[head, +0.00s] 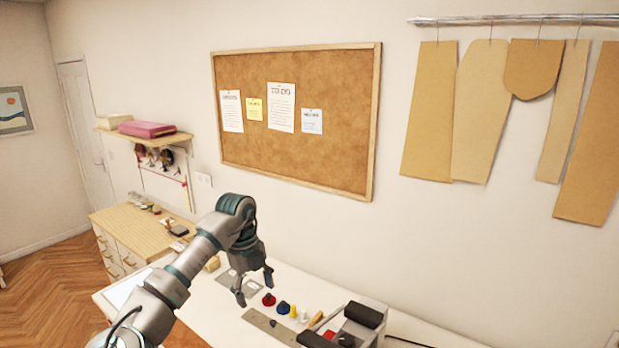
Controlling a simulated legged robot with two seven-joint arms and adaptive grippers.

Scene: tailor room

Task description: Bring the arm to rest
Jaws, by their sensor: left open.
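My left arm comes in from the lower left of the head view and bends downward at the wrist. I cannot tell exactly how high the fingertips are above the surface. My right gripper does not show.
A wooden cabinet (138,238) stands left. A corkboard (296,155) and hanging patterns (480,110) are on the wall.

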